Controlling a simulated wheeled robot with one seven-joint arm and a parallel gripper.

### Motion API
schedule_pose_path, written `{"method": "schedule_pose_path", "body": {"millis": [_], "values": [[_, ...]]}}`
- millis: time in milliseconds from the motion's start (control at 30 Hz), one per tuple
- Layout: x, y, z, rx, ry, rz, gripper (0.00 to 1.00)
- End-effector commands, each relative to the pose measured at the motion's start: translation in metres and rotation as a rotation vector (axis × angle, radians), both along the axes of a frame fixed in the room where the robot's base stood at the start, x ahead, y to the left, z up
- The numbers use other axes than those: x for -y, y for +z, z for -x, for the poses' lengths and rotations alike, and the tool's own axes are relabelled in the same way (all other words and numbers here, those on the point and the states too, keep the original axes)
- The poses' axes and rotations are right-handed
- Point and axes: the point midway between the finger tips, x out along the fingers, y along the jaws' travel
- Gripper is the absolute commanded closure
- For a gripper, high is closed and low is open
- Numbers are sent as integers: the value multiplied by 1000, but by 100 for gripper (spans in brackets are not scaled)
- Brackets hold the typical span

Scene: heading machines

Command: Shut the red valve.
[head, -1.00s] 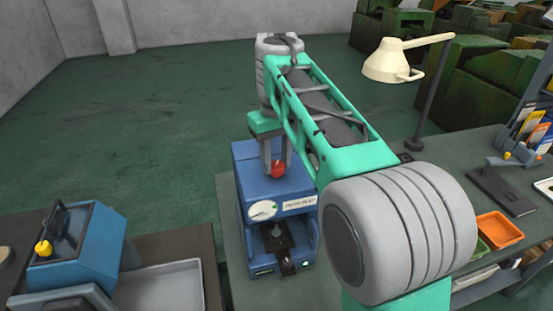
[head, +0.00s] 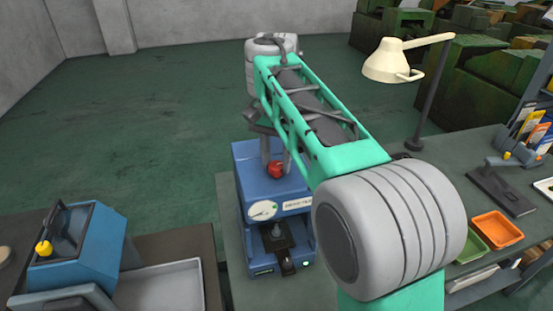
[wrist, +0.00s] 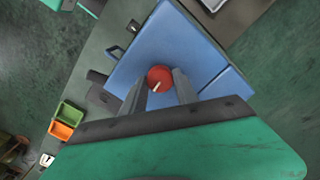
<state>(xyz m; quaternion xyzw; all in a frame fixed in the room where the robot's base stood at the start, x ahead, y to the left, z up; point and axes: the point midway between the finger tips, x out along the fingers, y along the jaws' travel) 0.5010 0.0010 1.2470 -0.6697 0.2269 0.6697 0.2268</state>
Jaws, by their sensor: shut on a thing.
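The red valve (head: 276,170) is a round knob on top of the blue machine (head: 262,232), which has a white dial and a label on its front. In the wrist view the red valve (wrist: 159,78) shows a pale mark on its top, and the blue machine (wrist: 190,45) lies under it. My gripper (wrist: 160,88) is above the machine with its two grey fingers on either side of the knob, shut on it. In the head view my gripper (head: 275,160) reaches down to the knob, partly hidden by my arm.
A cream lamp (head: 395,62) stands at the right of the bench. An orange tray (head: 497,229) and a green tray (head: 470,241) lie at the right. Another blue machine (head: 85,245) with a yellow knob is at the left. Green floor lies behind.

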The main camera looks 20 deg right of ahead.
Motion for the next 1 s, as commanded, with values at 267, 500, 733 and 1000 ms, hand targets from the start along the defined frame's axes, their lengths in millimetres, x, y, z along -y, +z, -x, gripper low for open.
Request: {"method": "schedule_pose_path", "body": {"millis": [267, 500, 733, 1000], "values": [[0, 0, 0, 0, -116, 0, 100], [0, 0, 0, 0, -147, 0, 100], [0, 0, 0, 0, -149, 0, 100], [0, 0, 0, 0, -149, 0, 51]]}}
